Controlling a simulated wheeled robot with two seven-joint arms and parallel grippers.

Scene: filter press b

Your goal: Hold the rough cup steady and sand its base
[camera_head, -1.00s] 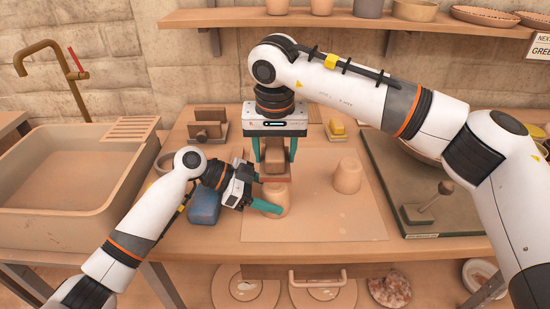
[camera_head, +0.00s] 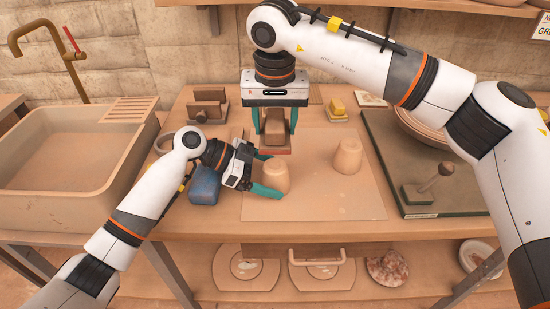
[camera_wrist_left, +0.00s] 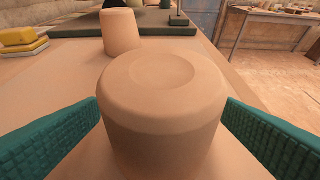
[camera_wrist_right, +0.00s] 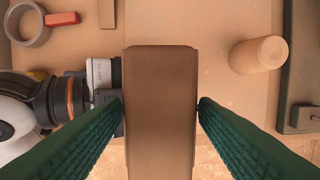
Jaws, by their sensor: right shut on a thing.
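The rough cup (camera_head: 276,176) stands upside down on the work board, its base facing up; its base with a shallow round recess fills the left wrist view (camera_wrist_left: 162,75). My left gripper (camera_head: 266,175) is low beside it, one teal finger on each side of the cup; whether they touch it is unclear. My right gripper (camera_head: 275,128) is shut on a brown sanding block (camera_head: 275,133), held just above the cup. In the right wrist view the block (camera_wrist_right: 160,110) sits between the fingers and hides the cup.
A second upturned cup (camera_head: 347,155) stands to the right on the board (camera_head: 320,205). A blue object (camera_head: 205,185) lies beside my left wrist. A green-topped slab (camera_head: 440,205) with a handled tool is at right; a sink (camera_head: 70,150) is at left. The board's front right is clear.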

